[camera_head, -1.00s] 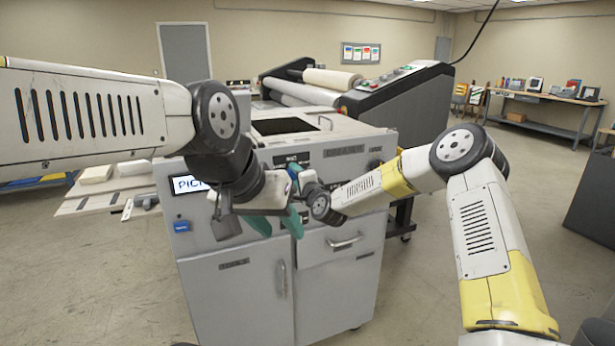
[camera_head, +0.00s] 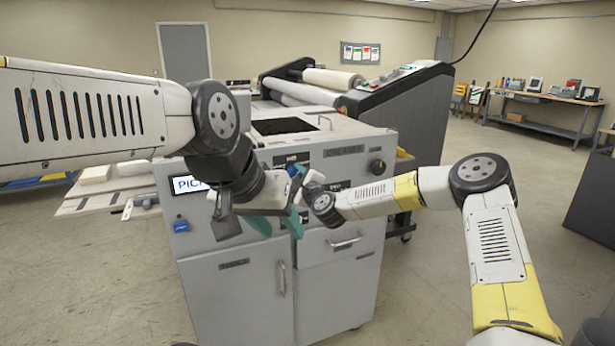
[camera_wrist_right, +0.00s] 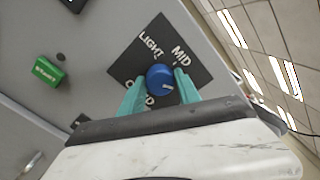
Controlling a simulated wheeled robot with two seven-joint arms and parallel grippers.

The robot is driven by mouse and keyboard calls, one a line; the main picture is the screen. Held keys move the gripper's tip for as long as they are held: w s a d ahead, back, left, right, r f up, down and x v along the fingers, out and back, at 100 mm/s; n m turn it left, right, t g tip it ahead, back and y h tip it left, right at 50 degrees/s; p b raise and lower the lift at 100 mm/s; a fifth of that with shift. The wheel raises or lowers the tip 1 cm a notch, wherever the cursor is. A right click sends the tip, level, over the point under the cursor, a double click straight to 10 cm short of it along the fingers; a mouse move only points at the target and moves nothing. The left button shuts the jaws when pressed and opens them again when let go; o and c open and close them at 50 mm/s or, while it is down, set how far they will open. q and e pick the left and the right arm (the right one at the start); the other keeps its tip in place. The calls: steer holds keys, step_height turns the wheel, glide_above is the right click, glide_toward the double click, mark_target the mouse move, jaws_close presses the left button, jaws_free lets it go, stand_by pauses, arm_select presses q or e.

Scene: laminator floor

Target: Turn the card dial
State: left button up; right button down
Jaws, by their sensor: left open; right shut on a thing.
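The blue dial (camera_wrist_right: 160,77) sits on a dark plate in the right wrist view, with the words LIGHT and MID readable and a third word partly covered by a finger. A short white mark shows on the dial's lower right. My right gripper (camera_wrist_right: 157,82) is shut on the dial, one teal finger on each side. In the head view the right gripper's fingers are largely hidden near the cabinet front, behind my left wrist. My left gripper (camera_head: 277,223) is open and empty, its teal fingers apart in front of the cabinet.
The grey cabinet (camera_head: 235,300) carries a screen (camera_head: 187,185), a blue button (camera_head: 181,227) and a black knob (camera_head: 377,167). A green START button (camera_wrist_right: 47,72) is left of the dial. The laminator rollers (camera_head: 330,79) stand behind.

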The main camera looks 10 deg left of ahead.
stand_by(0.4)
steer(key=c, duration=0.9)
jaws_free()
steer(key=shift+o, duration=0.2)
steer(key=v, duration=0.7)
steer(key=shift+s+d, duration=0.25)
steer(key=shift+s, duration=0.1)
